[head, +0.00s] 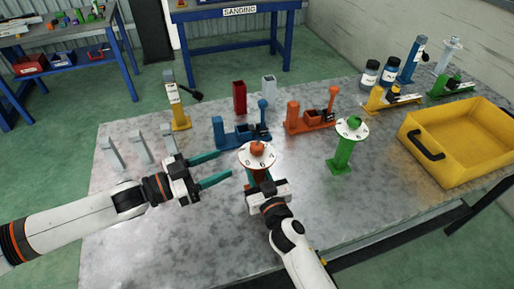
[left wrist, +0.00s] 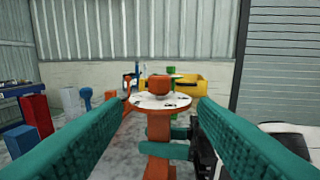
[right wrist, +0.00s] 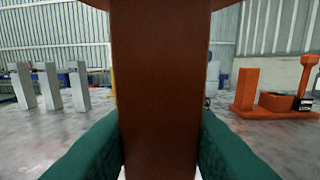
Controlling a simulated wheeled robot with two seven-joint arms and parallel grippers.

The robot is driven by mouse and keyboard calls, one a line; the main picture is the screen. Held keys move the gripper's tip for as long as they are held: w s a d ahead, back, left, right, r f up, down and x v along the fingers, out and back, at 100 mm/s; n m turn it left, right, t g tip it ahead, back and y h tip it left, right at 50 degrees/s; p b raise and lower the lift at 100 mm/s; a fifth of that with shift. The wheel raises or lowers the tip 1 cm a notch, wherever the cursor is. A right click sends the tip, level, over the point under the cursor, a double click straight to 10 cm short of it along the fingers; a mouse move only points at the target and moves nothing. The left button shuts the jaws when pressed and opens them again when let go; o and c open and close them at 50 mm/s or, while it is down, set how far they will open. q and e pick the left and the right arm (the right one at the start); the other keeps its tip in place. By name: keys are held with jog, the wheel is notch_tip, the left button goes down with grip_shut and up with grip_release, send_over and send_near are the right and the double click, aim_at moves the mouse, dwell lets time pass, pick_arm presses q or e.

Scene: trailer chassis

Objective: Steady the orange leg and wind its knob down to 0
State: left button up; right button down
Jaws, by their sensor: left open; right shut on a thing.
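The orange leg (head: 252,178) stands upright on the metal table, with a white dial disc (head: 248,165) and an orange knob (head: 257,148) on top. The dial marks are too small to read surely. My right gripper (head: 260,183) is shut on the leg's post below the disc; the post (right wrist: 158,90) fills the middle of the right wrist view between the teal fingers. My left gripper (head: 226,164) is open and empty, left of the dial. In the left wrist view the knob (left wrist: 160,85) shows ahead between the spread fingers, apart from both.
A green leg with a dial (head: 342,150) stands to the right. Blue (head: 240,136) and orange (head: 310,123) fixtures stand behind. A yellow bin (head: 460,145) is at the right. Grey posts (head: 140,147) and a yellow-based stand (head: 178,105) are near the left arm.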

aim_at(251, 153)
pick_arm(q)
jog(key=x, duration=1.1)
jog(key=shift+w, duration=0.1)
jog(key=shift+r, duration=0.1)
jog(key=c, duration=1)
jog(key=shift+o, duration=0.2)
jog(key=shift+d, duration=0.15)
